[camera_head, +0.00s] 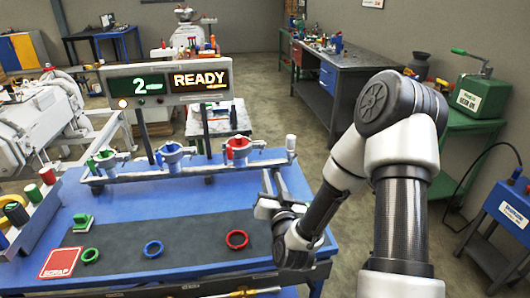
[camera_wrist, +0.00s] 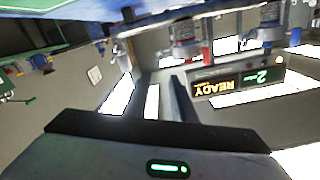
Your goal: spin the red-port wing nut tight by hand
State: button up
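The red port (camera_head: 238,147) is a metal fitting with a red collar on the rail at the back of the blue table; a red part (camera_wrist: 206,52) also shows upside down in the wrist view. Its wing nut is too small to make out clearly; a small metal piece (camera_head: 258,144) sticks out to the port's right. My gripper (camera_head: 271,178) is to the right of the red port and nearer the camera, apart from it.
Blue port (camera_head: 172,153) and green port (camera_head: 107,158) share the rail. A display (camera_head: 170,82) reading "2" and "READY" stands behind. Red ring (camera_head: 237,239), blue ring (camera_head: 153,248) and green ring (camera_head: 90,255) lie on the dark mat (camera_head: 195,238). A white-topped post (camera_head: 291,146) ends the rail.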

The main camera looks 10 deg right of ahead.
aim_at(262, 148)
jog(key=w, duration=1.4)
jog(key=shift+w, duration=0.2)
jog(key=shift+d, duration=0.1)
grip_shut()
